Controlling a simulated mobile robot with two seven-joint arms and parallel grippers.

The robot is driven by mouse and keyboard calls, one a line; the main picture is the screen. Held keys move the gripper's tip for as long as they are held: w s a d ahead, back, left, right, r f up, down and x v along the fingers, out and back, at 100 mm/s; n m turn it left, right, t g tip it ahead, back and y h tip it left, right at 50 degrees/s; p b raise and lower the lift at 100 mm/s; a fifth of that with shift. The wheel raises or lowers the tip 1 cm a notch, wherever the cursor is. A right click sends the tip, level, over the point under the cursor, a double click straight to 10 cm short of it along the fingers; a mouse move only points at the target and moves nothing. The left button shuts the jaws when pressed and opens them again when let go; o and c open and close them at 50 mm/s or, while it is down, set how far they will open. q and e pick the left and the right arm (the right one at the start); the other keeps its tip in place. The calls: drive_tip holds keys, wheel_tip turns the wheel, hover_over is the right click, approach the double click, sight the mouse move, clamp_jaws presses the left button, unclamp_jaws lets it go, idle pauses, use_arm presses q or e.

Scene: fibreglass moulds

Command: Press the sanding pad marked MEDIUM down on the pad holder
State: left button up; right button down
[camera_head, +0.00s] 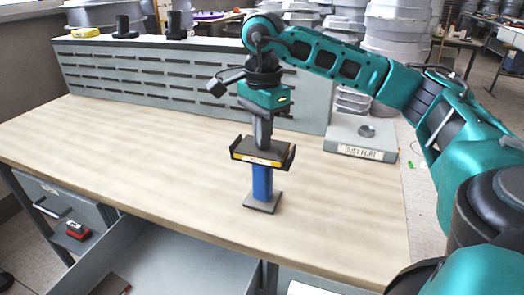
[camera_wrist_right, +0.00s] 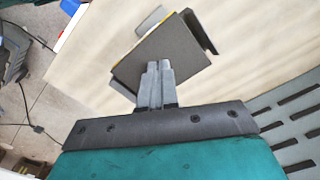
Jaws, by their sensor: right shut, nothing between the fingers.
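The pad holder is a blue post (camera_head: 262,182) on a flat grey foot, with a dark bracket (camera_head: 290,155) on top that has raised ends. A dark, flat sanding pad (camera_wrist_right: 165,50) lies on the bracket. Its front edge carries a yellow and white label (camera_head: 257,159), too small to read. My right gripper (camera_head: 263,143) is shut and empty, pointing down over the pad's middle. In the right wrist view its closed fingertips (camera_wrist_right: 159,66) overlap the pad's face; I cannot tell whether they touch. My left gripper is out of view.
A grey block (camera_head: 362,137) labelled DUST PORT stands right of the holder. A slotted grey panel (camera_head: 190,85) runs along the back of the wooden bench (camera_head: 130,150). The bench is clear left of the holder. Open drawers (camera_head: 185,255) stick out below its front edge.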

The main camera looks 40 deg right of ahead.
drive_tip(key=shift+f, duration=0.1)
wheel_tip(320, 180, up, 5)
drive_tip(key=p, duration=0.4)
drive_tip(key=shift+r, duration=1.05)
